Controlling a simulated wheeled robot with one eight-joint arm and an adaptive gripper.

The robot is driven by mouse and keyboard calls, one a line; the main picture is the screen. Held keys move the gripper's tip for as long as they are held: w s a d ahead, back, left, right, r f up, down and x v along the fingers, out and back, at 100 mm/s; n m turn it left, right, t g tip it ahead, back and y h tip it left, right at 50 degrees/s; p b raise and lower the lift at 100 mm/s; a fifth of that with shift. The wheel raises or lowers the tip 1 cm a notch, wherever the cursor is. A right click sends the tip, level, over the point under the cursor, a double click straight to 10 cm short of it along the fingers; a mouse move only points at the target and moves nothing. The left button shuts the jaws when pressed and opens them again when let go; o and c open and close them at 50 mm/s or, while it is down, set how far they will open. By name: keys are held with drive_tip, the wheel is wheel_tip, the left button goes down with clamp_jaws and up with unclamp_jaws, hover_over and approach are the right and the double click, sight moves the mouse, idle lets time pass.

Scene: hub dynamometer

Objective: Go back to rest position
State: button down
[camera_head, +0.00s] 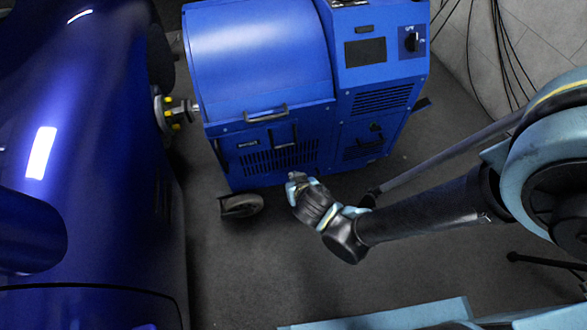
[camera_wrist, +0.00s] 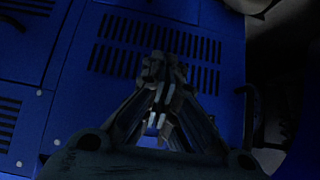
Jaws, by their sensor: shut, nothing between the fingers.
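My gripper (camera_head: 296,178) is in front of the lower front panel of the blue hub dynamometer (camera_head: 262,50) in the head view. My arm reaches in from the right. In the wrist view my gripper (camera_wrist: 164,68) has its fingertips together and holds nothing. Behind it is the blue panel with rows of vent slots (camera_wrist: 205,45). I cannot tell how wide the gap between fingertips and panel is.
A glossy blue car (camera_head: 90,130) fills the left, with its wheel hub (camera_head: 172,112) beside the dynamometer. A caster (camera_head: 241,205) stands under the dynamometer's near corner. Black cables (camera_head: 505,45) hang at the upper right. Grey floor (camera_head: 245,275) is clear below my gripper.

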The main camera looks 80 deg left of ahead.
drive_tip(key=shift+w+d, duration=0.1)
drive_tip(key=shift+d, duration=0.2)
idle(0.4)
